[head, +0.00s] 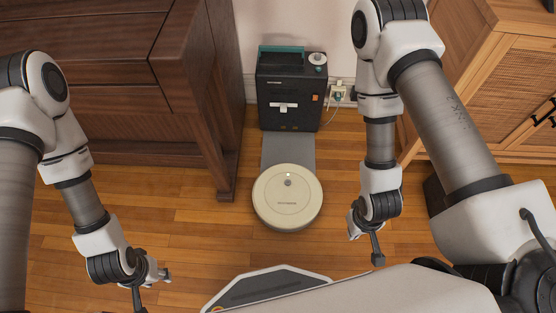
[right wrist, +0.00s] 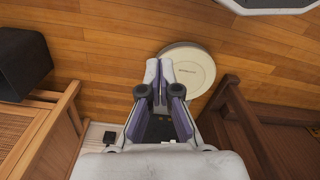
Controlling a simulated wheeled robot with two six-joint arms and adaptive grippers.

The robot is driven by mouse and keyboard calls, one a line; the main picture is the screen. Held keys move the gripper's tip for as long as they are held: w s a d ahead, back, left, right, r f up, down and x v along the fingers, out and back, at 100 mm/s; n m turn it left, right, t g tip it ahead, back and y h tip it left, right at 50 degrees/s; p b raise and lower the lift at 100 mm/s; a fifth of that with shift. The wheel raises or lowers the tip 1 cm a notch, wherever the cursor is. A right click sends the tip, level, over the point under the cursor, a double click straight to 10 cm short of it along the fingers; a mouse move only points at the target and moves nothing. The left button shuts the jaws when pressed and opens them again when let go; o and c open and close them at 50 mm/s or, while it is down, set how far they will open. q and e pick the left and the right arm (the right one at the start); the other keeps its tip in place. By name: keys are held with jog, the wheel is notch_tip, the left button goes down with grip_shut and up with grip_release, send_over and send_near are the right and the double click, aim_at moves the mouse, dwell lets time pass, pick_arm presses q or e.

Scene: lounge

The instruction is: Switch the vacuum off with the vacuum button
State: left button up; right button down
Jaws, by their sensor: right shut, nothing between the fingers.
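The vacuum (head: 287,207) is a round cream robot vacuum on the wooden floor, in front of its dark dock. The vacuum button (head: 288,183) is a small grey disc near its dock-side edge, with a small bright light beside it. In the right wrist view the vacuum (right wrist: 197,60) lies beyond the fingers, which cover part of it; I cannot make out the button there. My right gripper (head: 366,246) is shut and empty, to the right of the vacuum and apart from it; its fingers (right wrist: 160,72) lie together. My left gripper (head: 153,290) is open and empty at lower left.
The dark dock (head: 277,88) stands against the wall, with a grey mat (head: 288,152) before it. A dark wooden cabinet (head: 190,100) is at left and a lighter cabinet (head: 515,90) at right. A cable runs to the wall socket (head: 338,92). Open floor surrounds the vacuum's front.

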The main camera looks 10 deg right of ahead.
jog(key=m+t+y+b, duration=0.4)
jog(key=t+b, duration=0.5)
jog(key=b, duration=1.3)
send_over(289, 183)
notch_tip(289, 183, down, 25)
jog(key=h, duration=0.1)
jog(key=shift+w+m, duration=0.1)
jog(key=shift+m, duration=0.2)
notch_tip(289, 183, down, 8)
jog(key=b, duration=0.6)
jog(key=shift+f+b, duration=0.15)
jog(key=shift+b, duration=0.15)
jog(key=shift+f, duration=0.25)
